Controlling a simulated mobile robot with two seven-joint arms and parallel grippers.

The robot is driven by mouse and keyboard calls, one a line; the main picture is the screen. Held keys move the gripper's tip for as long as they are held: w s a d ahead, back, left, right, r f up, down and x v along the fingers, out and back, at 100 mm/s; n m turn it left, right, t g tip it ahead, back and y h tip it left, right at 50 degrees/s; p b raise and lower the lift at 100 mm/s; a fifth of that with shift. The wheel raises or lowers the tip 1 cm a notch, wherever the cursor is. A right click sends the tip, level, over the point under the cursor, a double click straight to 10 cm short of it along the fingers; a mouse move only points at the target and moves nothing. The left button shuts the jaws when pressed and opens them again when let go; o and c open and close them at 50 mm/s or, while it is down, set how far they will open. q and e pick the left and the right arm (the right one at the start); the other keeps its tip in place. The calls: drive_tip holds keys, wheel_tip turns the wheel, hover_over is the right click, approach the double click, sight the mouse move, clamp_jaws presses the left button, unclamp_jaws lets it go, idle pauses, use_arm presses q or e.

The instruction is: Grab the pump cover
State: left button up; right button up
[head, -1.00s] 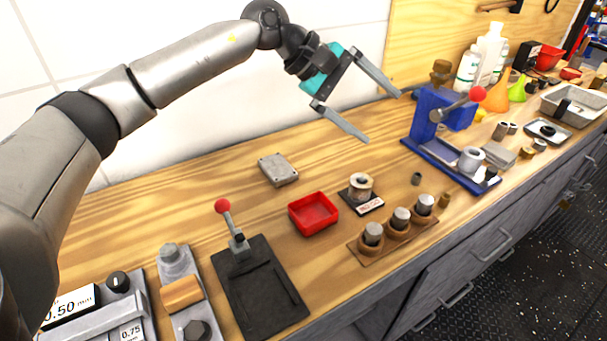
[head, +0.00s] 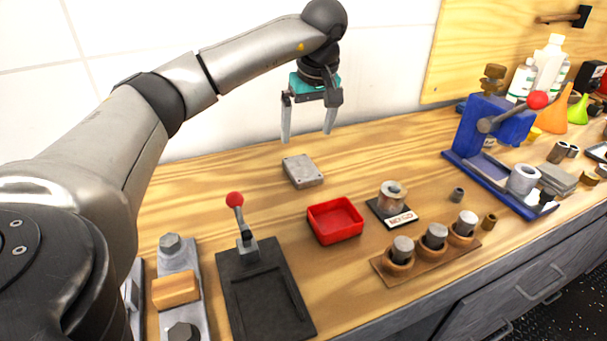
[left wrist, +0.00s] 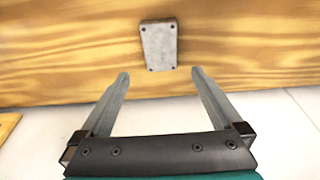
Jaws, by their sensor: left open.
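The pump cover looks to be the flat grey metal plate (head: 303,171) with holes at its corners, lying on the wooden bench near the wall. It also shows in the left wrist view (left wrist: 159,45), ahead of the fingertips and roughly centred between them. My left gripper (head: 308,139) is open and empty, pointing down above the plate and apart from it. Its two fingers also show in the left wrist view (left wrist: 160,73). My right gripper is not in view.
A red tray (head: 335,221) sits in front of the plate. A black fixture with a red-knobbed lever (head: 265,290) stands at the front. A small part on a labelled base (head: 392,197), a holder with cylinders (head: 430,256) and a blue press (head: 490,135) stand to the right. Bench around the plate is clear.

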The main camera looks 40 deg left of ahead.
sight(302, 167)
use_arm(q)
drive_tip(key=b+x, duration=0.1)
drive_tip(key=x, duration=0.2)
drive_tip(key=shift+f, duration=0.3)
drive_tip(key=shift+b+x, duration=0.5)
drive_tip(key=shift+x, duration=0.85)
drive_tip(key=shift+b+x, duration=0.55)
drive_tip(key=shift+x, duration=0.5)
drive_tip(key=shift+b+x, duration=0.4)
drive_tip(key=shift+x, duration=0.7)
drive_tip(key=shift+s+d, duration=0.1)
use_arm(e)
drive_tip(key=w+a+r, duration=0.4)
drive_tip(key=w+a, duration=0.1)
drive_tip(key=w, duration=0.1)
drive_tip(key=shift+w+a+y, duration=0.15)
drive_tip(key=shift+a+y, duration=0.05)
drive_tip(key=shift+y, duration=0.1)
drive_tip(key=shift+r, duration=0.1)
use_arm(q)
clamp_jaws()
